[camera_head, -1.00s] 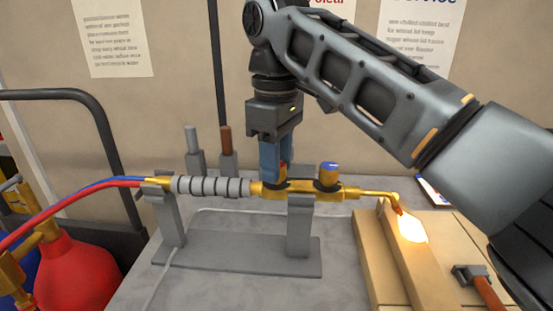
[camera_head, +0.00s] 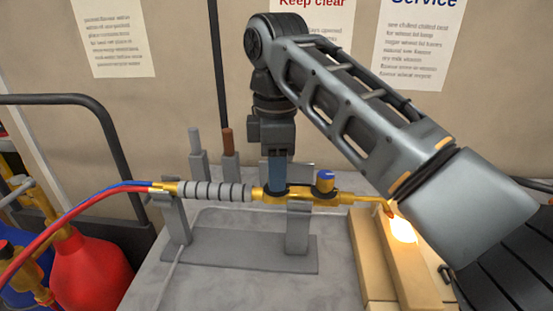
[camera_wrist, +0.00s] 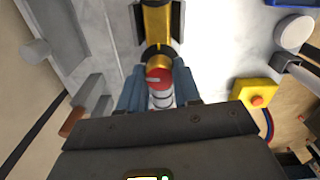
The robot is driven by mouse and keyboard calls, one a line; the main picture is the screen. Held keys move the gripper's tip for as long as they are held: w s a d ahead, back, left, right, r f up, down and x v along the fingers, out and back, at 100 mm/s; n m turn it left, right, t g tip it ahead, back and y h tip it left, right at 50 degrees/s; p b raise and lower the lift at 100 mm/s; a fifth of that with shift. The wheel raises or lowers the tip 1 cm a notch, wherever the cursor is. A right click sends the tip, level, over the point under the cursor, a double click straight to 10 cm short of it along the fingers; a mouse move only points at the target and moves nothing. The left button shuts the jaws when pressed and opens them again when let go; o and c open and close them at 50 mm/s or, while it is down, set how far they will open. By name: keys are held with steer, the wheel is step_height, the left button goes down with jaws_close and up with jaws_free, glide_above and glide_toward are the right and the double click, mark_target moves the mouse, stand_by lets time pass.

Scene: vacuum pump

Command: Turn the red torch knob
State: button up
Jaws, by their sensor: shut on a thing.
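The brass torch (camera_head: 318,192) lies level in a grey stand (camera_head: 298,230). Its tip at the right gives a bright glow over a tan brick. My gripper (camera_head: 276,186) points down onto the torch body, its blue fingers hiding the red knob in the head view. In the wrist view, the red torch knob (camera_wrist: 159,77), with a pale line on its top, sits between my two fingers (camera_wrist: 160,90), which are shut on it. The blue-topped knob (camera_head: 326,178) stands just right of my gripper, uncovered.
Red and blue hoses run left from the torch to a red cylinder (camera_head: 88,275). Two upright rods stand behind the stand, near my gripper. Tan bricks (camera_head: 372,250) lie under the glowing tip. A yellow box with a red button (camera_wrist: 257,95) shows in the wrist view.

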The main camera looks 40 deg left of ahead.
steer(key=shift+n, duration=0.6)
steer(key=shift+p, duration=0.3)
steer(key=o, duration=1.1)
steer(key=shift+c, duration=0.2)
steer(key=shift+r+b, duration=0.3)
steer(key=shift+r, duration=3.6)
